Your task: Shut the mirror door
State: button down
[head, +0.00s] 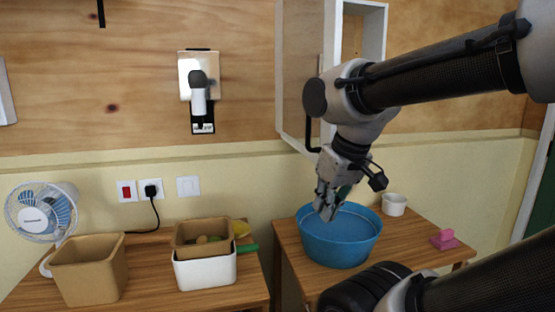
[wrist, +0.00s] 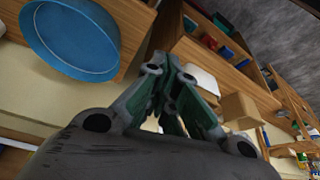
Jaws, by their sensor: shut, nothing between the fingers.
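The mirror door (head: 299,70) is a white-framed panel on the wall cabinet (head: 376,35) in the head view. It stands open, swung out to the left, and its surface shows wood like the wall. A black handle (head: 311,136) is at its lower edge, close beside my arm. My gripper (head: 325,212) points down, below the door and over the blue basin (head: 340,245). It is shut and empty, with its fingers together in the wrist view (wrist: 176,75). My arm hides part of the cabinet's right and lower side. The door is not clearly visible in the wrist view.
The basin stands on the right table with a white cup (head: 394,204) and a pink object (head: 444,239). The left table holds a fan (head: 40,212), a brown bin (head: 90,270) and a white container (head: 205,271). A gap separates the tables.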

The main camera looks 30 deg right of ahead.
jog(key=w+a+n+g, duration=0.2)
jog(key=w+a+n, duration=0.1)
jog(key=w+a, duration=0.3)
jog(key=w+a+r+n+g+h, duration=0.3)
jog(key=w+a+r+n+h, duration=0.3)
jog(key=w+r+n, duration=0.4)
jog(key=d+r+n+g+h, duration=0.2)
jog(key=d+r+h, duration=0.1)
jog(key=r, duration=0.2)
jog(key=d+r+x, duration=0.1)
jog(key=x, duration=1.2)
jog(key=shift+s+d+r, duration=0.2)
jog(key=shift+s+d, duration=0.05)
jog(key=shift+s, duration=0.2)
